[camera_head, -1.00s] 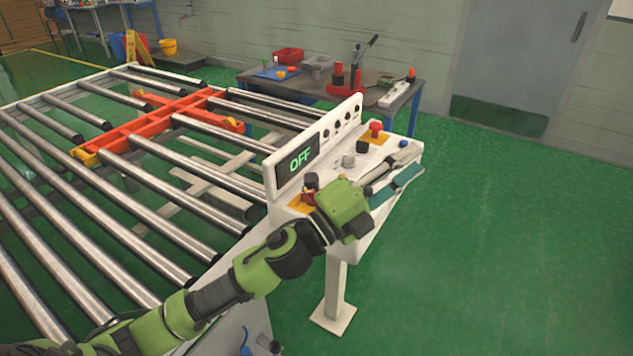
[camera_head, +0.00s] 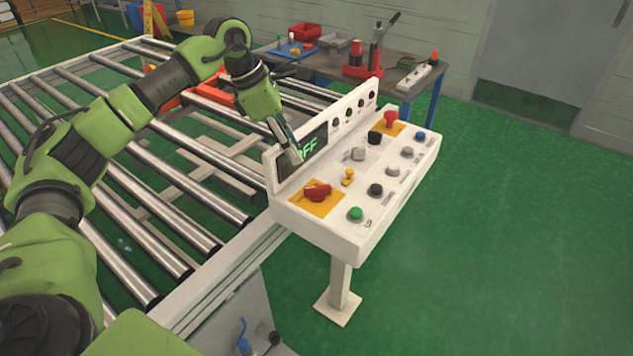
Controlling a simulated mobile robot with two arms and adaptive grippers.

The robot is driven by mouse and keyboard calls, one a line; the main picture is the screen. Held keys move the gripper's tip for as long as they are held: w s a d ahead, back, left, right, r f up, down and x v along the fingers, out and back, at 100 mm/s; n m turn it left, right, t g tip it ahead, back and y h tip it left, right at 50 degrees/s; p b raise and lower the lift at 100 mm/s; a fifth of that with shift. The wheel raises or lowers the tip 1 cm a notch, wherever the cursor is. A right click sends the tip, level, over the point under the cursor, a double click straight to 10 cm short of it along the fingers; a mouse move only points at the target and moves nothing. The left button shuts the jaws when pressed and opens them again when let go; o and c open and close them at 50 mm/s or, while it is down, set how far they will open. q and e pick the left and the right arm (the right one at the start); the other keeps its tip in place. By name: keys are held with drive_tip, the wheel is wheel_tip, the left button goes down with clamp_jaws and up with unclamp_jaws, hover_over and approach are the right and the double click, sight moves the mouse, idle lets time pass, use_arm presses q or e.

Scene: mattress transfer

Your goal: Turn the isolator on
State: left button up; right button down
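The control panel (camera_head: 330,225) is a white box on a post. Its display (camera_head: 313,143) is partly hidden by my gripper; the visible green letters end in "FF". A red rotary switch (camera_head: 317,190), which looks like the isolator, sits on a yellow plate at the panel's near left corner. My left gripper (camera_head: 293,152) reaches down from the upper left, in front of the display. It is above and behind the red switch, apart from it. Its fingers are seen nearly edge-on, so their opening is unclear. My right gripper is out of view.
The panel also carries a green button (camera_head: 355,214), a small yellow key-like part (camera_head: 348,177), several other buttons, and a red mushroom button (camera_head: 390,118) on another yellow plate. A roller conveyor (camera_head: 150,225) lies left. A workbench (camera_head: 345,68) stands behind. Green floor is clear at right.

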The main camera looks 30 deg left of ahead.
sight(316, 187)
use_arm(q)
drive_tip(key=p+x, duration=0.3)
drive_tip(key=x, duration=1)
drive_tip(key=shift+d+r, duration=0.1)
drive_tip(key=shift+d, duration=0.05)
drive_tip(key=shift+s, duration=0.1)
drive_tip(key=shift+c, duration=0.4)
clamp_jaws()
